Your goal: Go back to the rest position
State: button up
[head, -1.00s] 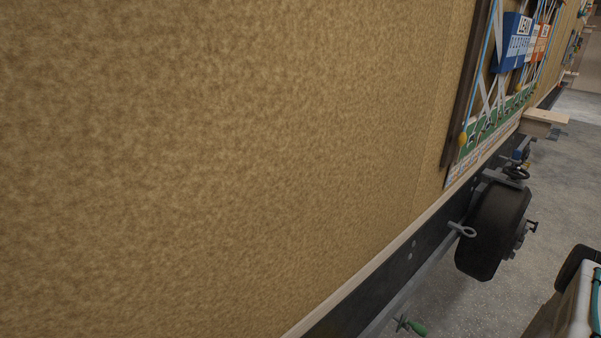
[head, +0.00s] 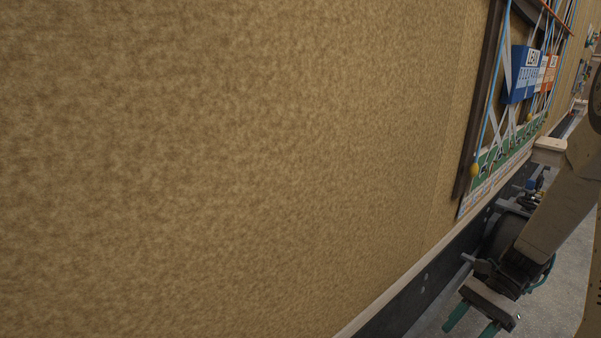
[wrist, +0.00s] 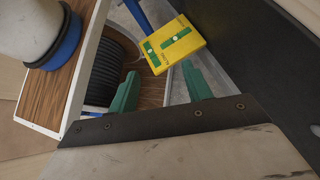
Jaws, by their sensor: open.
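My gripper (head: 472,323) hangs low at the right of the head view, at the end of my tan arm, beside the dark lower edge of the wall. Its two green fingers are apart. In the wrist view my gripper (wrist: 162,90) is open, with nothing held between the fingers. A yellow block with green labels and a blue bar (wrist: 173,45) shows beyond the fingertips; I cannot tell how far off it is.
A tan speckled wall (head: 220,160) fills most of the head view. A dark-framed board (head: 500,130) with straps and a blue box (head: 522,75) hangs on it. A wooden step (head: 549,150) juts out. In the wrist view a wood-topped surface (wrist: 60,95) carries a pale blue-rimmed cylinder (wrist: 35,30).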

jog(key=s+a+r+n+t+h, duration=0.2)
jog(key=s+a+r+n+h, duration=0.1)
jog(key=r, duration=0.4)
jog(key=s+a+r+n+t+h, duration=0.1)
jog(key=s+a+r+n+h, duration=0.2)
jog(key=r+n, duration=0.4)
jog(key=s+a+r+n+t+h, duration=0.2)
jog(key=s+a+r+n+h, duration=0.2)
jog(key=s+r, duration=0.3)
jog(key=shift+a+r+n+t, duration=0.3)
jog(key=shift+a+r+n, duration=0.2)
jog(key=shift+n, duration=0.2)
jog(key=shift+s, duration=0.1)
